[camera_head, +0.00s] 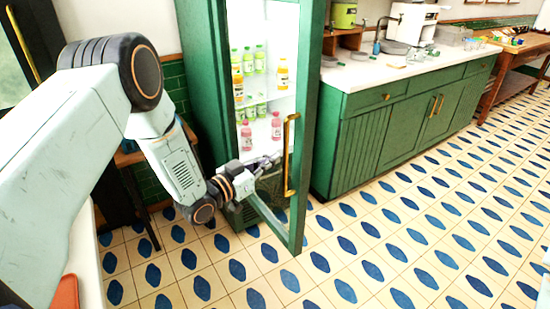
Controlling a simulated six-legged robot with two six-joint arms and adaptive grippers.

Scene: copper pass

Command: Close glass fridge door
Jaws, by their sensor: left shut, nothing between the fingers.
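The green fridge (205,75) stands left of the middle, its lit white shelves holding several bottles. Its glass door (311,115) is open, swung out toward me, with a green frame and a long brass handle (289,155) on the frame. My left gripper (274,161) is shut and empty. It is at the lower part of the door opening, just left of the handle; whether it touches the glass or frame I cannot tell. My right gripper is not in view.
A green counter (375,150) with a white top and sink items stands right of the fridge. A wooden table (520,60) is at the far right. The patterned tile floor (400,240) in front is clear. A dark stand is at the left behind my arm.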

